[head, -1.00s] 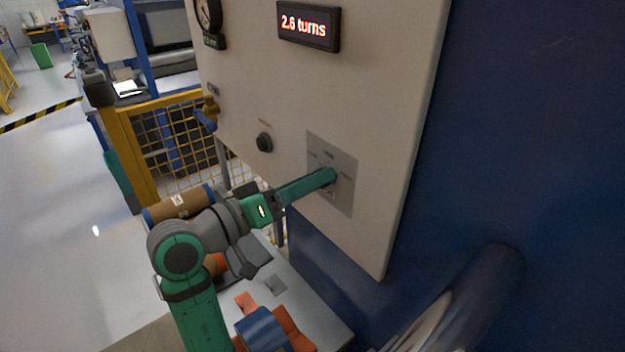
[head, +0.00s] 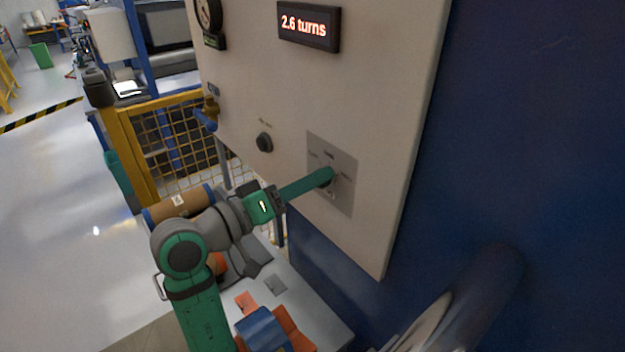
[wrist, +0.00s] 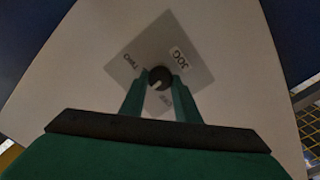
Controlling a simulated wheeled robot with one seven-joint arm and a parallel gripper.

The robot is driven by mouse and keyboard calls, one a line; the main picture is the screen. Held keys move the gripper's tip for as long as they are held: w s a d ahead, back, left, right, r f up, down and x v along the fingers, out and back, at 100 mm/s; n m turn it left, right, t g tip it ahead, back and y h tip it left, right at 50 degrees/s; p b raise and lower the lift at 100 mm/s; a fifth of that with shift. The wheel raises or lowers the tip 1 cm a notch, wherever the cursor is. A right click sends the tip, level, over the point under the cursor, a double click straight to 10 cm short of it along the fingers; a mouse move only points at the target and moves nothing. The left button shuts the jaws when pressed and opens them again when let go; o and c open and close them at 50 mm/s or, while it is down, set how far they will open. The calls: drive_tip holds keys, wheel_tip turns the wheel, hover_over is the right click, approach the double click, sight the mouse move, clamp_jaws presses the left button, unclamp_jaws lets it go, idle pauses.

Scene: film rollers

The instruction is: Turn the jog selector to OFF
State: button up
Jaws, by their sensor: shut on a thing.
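The jog selector (wrist: 159,74) is a dark round knob with a light pointer mark, at the middle of a grey square plate (wrist: 178,45) in the wrist view. Labels around it include JOG and two others too blurred to read surely. The plate also shows on the cream panel in the head view (head: 343,200). My gripper (wrist: 160,79) has its two green fingers on either side of the knob, shut on it. In the wrist view the pointer mark is at the knob's lower left. In the head view the fingers hide most of the knob.
The cream panel (head: 385,100) also carries a black knob (head: 264,142), a display (head: 308,26) reading 2.6 turns, a gauge (head: 210,14) and a yellow valve with a blue handle (head: 207,112). A grey bench with orange and blue parts (head: 262,330) lies below.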

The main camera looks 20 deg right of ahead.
drive_tip(key=n, duration=1.1)
drive_tip(key=shift+w+f, duration=0.1)
drive_tip(key=shift+f, duration=0.1)
idle(0.4)
drive_tip(key=o, duration=1)
drive_tip(key=shift+o, duration=0.2)
drive_tip(key=shift+a, duration=0.1)
drive_tip(key=v, duration=1)
drive_tip(key=shift+a, duration=0.35)
